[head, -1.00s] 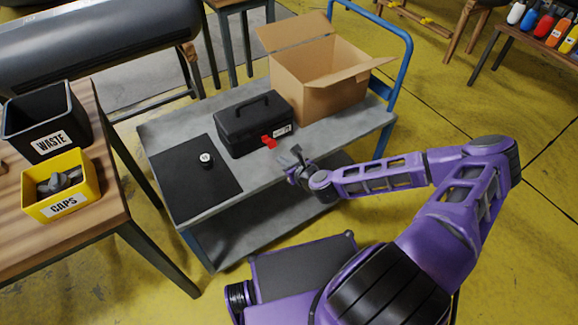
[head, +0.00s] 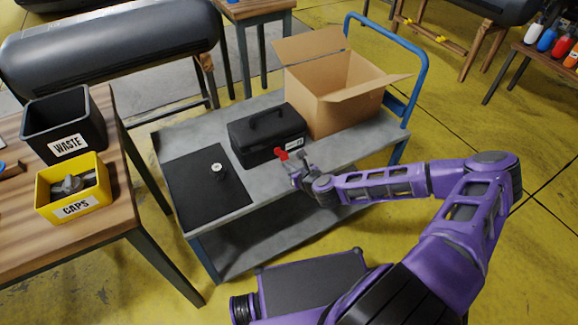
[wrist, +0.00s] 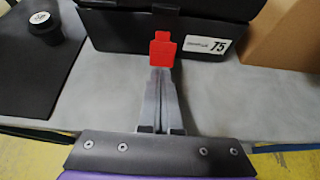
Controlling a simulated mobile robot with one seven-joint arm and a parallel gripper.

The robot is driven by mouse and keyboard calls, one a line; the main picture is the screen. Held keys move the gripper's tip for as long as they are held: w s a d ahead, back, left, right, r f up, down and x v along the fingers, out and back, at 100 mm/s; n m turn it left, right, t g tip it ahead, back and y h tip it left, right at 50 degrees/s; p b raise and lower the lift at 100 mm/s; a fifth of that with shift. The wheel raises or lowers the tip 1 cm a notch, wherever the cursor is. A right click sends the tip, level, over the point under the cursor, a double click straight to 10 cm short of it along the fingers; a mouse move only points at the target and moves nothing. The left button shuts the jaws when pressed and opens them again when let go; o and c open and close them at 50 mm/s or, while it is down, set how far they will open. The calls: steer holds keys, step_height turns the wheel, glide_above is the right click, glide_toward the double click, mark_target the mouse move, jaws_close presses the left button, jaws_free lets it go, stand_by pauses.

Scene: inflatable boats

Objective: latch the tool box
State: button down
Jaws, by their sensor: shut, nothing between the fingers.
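The black tool box (head: 266,134) stands on the grey cart with its lid down. Its red latch (head: 282,154) is at the front and seems to stick out from it; in the wrist view the latch (wrist: 163,50) is below a dark catch (wrist: 167,12) on the lid edge. I cannot tell whether the latch touches the catch. My gripper (head: 293,166) is in front of the tool box, close to the latch. In the wrist view its fingers (wrist: 160,72) are shut and empty, with tips just under the latch's lower end; contact is unclear.
An open cardboard box (head: 335,100) stands right of the tool box on the cart (head: 245,212). A black mat (head: 205,190) with a small black knob-like object (head: 218,172) lies to the left. The wooden table (head: 105,215) at left holds waste (head: 65,125) and caps (head: 72,187) bins.

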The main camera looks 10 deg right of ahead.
mark_target(284, 154)
steer(key=shift+w+r+p, duration=0.1)
steer(key=shift+r+p, duration=0.65)
steer(key=shift+r, duration=0.35)
steer(key=shift+w+a+r+p, duration=0.1)
steer(key=shift+w+r+p, duration=0.15)
steer(key=shift+r+p, duration=0.45)
steer(key=shift+r, duration=0.2)
steer(key=shift+w+a+r, duration=0.1)
steer(key=shift+w+r, duration=0.25)
steer(key=shift+r, duration=0.15)
